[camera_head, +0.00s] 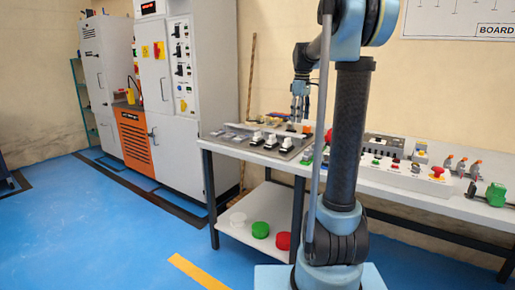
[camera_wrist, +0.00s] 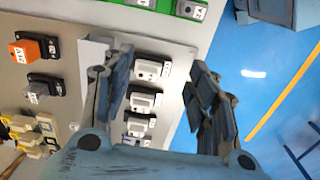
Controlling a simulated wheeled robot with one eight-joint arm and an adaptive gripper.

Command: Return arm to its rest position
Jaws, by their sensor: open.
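My gripper (camera_head: 300,104) points down above the back part of the workbench (camera_head: 245,146) in the head view, left of my arm's dark upright link. In the wrist view my gripper (camera_wrist: 158,78) has its two fingers spread apart, with nothing held between them. A row of white-and-grey switch-like parts (camera_wrist: 145,100) on a light plate shows between and beyond the fingers. I cannot tell how high the fingertips are above the bench.
The bench carries grey trays with switches (camera_head: 270,143), a box with a red button (camera_head: 436,173) and a green device (camera_head: 495,195). White, green and red round items (camera_head: 260,229) lie on its lower shelf. Grey cabinets (camera_head: 168,100) stand left. The blue floor (camera_head: 110,240) is open.

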